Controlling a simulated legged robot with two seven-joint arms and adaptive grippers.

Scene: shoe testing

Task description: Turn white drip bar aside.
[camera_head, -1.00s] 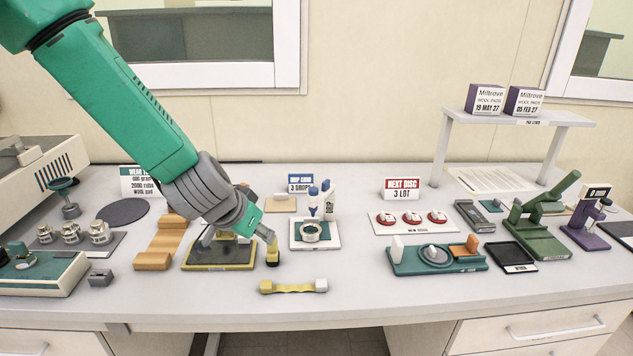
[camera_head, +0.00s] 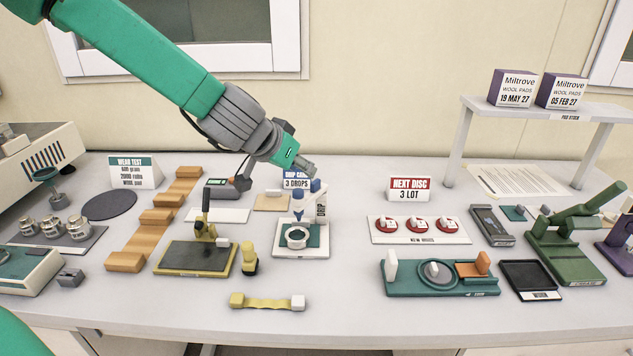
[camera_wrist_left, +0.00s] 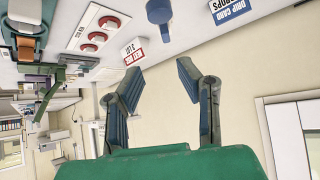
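My left gripper (camera_head: 307,168) hangs just above and behind the stand's top, near the drip card sign, and seems apart from the bar. In the left wrist view its two fingers (camera_wrist_left: 160,70) are spread with nothing between them. A blue cylinder (camera_wrist_left: 158,12) shows beyond the fingertips. My right gripper is out of view.
A yellow-framed plate (camera_head: 196,258) with an upright black lever, a yellow knob (camera_head: 250,260) and a yellow bar (camera_head: 266,301) stand left and front. The disc tray (camera_head: 388,237) and teal fixture (camera_head: 400,283) stand right. The front table strip is mostly clear.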

